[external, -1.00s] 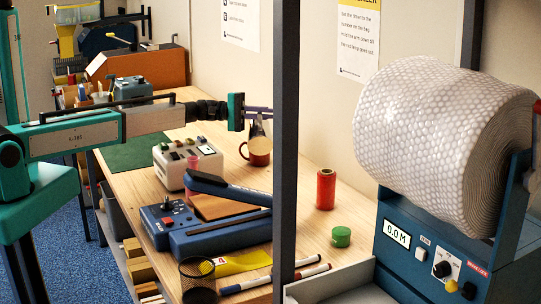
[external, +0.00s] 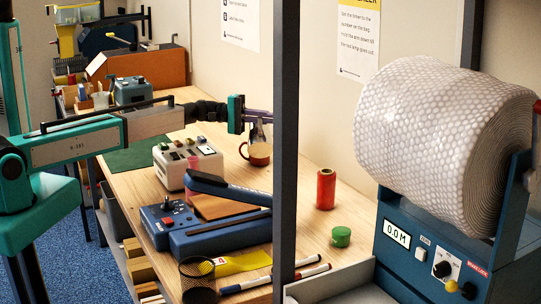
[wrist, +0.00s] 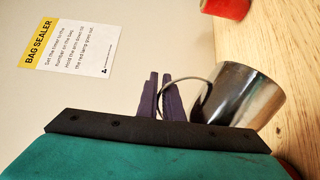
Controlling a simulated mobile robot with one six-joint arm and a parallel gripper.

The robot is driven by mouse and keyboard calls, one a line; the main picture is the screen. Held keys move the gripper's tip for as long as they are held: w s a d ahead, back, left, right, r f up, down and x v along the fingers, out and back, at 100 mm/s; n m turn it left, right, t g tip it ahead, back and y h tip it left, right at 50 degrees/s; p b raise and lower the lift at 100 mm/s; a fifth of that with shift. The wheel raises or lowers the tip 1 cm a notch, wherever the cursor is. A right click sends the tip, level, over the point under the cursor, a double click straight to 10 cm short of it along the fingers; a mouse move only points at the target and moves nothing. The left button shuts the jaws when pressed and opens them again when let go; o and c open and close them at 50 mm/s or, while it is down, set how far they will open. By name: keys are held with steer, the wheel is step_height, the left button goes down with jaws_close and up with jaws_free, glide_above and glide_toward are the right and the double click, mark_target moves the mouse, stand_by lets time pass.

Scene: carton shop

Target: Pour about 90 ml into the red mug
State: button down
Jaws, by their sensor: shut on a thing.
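The red mug (external: 258,158), with a pale inside and its handle to the left, stands on the wooden bench in the external view. My gripper (external: 262,116) is above it, its purple fingers shut on a shiny metal jug (external: 257,132). In the wrist view, my gripper's fingers (wrist: 162,98) are at the thin loop handle of the jug (wrist: 245,95). The jug is just above or behind the mug's rim; I cannot tell which, nor its exact tilt. What is inside the jug and the mug is hidden.
A pale button box (external: 187,162) and a blue sealer (external: 220,232) stand left and in front. A red spool (external: 325,189) and green tub (external: 341,237) are to the right, past a dark post (external: 286,150). The wall (external: 335,130) is close behind.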

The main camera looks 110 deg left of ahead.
mark_target(271, 146)
steer(key=shift+d+b, duration=0.15)
steer(key=shift+b, duration=0.15)
steer(key=shift+w+d+m+b, duration=0.15)
steer(key=shift+d+m+b, duration=0.3)
steer(key=shift+b, duration=0.3)
steer(key=shift+w+d+f+m+g+b, duration=0.1)
steer(key=shift+f+m+g+b, duration=0.3)
steer(key=shift+b, duration=0.3)
steer(key=shift+d+f+b, duration=0.1)
steer(key=shift+f+b, duration=0.05)
steer(key=shift+b, duration=0.2)
steer(key=b, duration=0.1)
steer(key=d+f+m+b, duration=0.1)
steer(key=b, duration=0.1)
steer(key=f+m+b, duration=0.1)
steer(key=shift+w+d+f+g+y, duration=0.2)
steer(key=shift+w+d+g+y, duration=0.1)
steer(key=shift+g, duration=0.1)
steer(key=w+d+f+m+g+y+b, duration=0.2)
steer(key=d+f+m+b, duration=0.2)
steer(key=b, duration=0.6)
steer(key=shift+d+m, duration=0.85)
steer(key=shift+d, duration=0.15)
